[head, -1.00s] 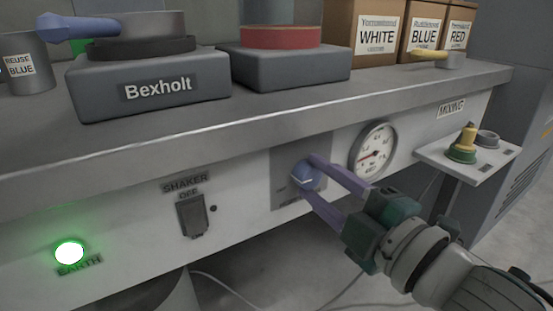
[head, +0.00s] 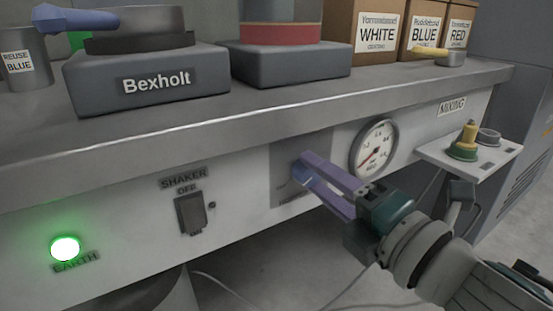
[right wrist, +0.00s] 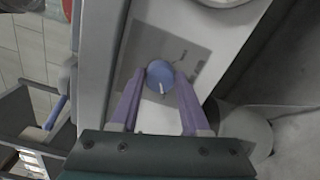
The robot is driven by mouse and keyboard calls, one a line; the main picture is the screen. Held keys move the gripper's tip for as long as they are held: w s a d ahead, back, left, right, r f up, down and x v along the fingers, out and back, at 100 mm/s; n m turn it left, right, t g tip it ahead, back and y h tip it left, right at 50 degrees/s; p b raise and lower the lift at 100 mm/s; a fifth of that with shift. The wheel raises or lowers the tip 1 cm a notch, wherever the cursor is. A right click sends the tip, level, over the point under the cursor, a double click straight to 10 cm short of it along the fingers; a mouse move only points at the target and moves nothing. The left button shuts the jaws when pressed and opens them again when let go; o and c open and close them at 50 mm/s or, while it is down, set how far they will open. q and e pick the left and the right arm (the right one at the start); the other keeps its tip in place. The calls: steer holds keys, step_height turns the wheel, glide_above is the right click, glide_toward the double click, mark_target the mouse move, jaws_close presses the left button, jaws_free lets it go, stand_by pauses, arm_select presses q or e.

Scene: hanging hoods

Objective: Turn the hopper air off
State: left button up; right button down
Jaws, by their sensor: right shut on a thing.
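A round blue knob (head: 302,177) sits on a grey plate (head: 285,190) on the white front panel under the bench top. In the right wrist view the blue knob (right wrist: 160,73) shows a white mark pointing down in the picture. My right gripper (head: 304,168) is shut on the knob, one purple finger on each side; it also shows in the right wrist view (right wrist: 160,77). The plate's lettering is too small or covered to read. A round gauge (head: 373,148) right of the knob has its needle pointing to the lower left. My left gripper is not in view.
A SHAKER switch (head: 191,214) marked OFF and a lit green EARTH lamp (head: 65,249) are on the panel to the left. A small shelf (head: 470,158) with a green and yellow button juts out at right. The bench edge (head: 250,122) overhangs the panel.

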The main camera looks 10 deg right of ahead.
stand_by(0.3)
steer(key=shift+c, duration=1.9)
jaws_free()
steer(key=shift+s, duration=0.1)
steer(key=shift+s+d, duration=0.15)
steer(key=shift+s, duration=0.15)
steer(key=p+v, duration=0.2)
steer(key=v, duration=0.7)
steer(key=shift+r, duration=0.1)
